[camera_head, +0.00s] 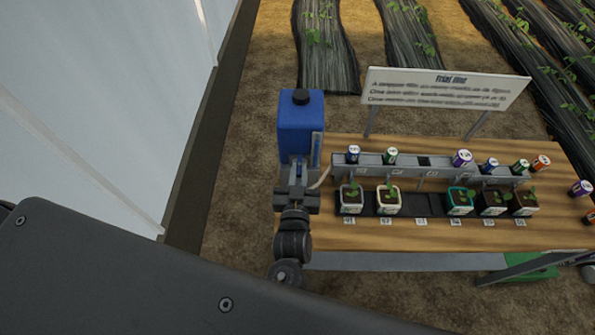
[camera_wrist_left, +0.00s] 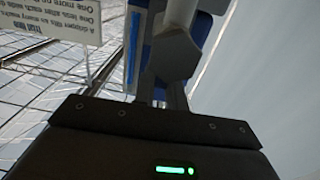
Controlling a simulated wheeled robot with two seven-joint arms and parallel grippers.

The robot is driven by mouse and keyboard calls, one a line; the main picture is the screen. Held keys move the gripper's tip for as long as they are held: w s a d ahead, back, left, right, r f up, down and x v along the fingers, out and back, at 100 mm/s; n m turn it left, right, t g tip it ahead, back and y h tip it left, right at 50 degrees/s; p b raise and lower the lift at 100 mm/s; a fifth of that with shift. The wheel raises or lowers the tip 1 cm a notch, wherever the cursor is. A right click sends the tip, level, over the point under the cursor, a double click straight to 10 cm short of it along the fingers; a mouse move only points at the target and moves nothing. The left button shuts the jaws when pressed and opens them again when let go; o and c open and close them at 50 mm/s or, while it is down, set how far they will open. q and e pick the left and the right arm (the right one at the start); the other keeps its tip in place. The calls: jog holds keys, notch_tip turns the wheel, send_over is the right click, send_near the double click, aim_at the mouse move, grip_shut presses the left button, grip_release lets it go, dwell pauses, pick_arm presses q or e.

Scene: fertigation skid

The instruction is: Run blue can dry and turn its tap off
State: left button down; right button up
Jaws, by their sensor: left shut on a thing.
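The blue can (camera_head: 301,122) with a black cap stands upright at the left end of the wooden table. A pale strip runs down its front right side, and a thin light hose leads from its lower part toward the row of pots. My left gripper (camera_head: 298,168) reaches up to the can's lower front and is shut, apparently on the tap, which the fingers mostly hide. In the left wrist view my gripper (camera_wrist_left: 170,90) is close against a pale grey part, with the blue can (camera_wrist_left: 197,35) behind it. The can's liquid level cannot be read.
A grey rail (camera_head: 430,166) carries several small coloured cans. Several potted seedlings (camera_head: 388,201) stand along a dark strip before it. A sign (camera_head: 445,88) stands behind. Bare table (camera_head: 400,237) lies in front. A white wall (camera_head: 110,90) rises at left.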

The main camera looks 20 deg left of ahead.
pick_arm(q)
jog(key=shift+r, duration=0.1)
jog(key=c, duration=1.4)
grip_release()
jog(key=shift+c, duration=0.2)
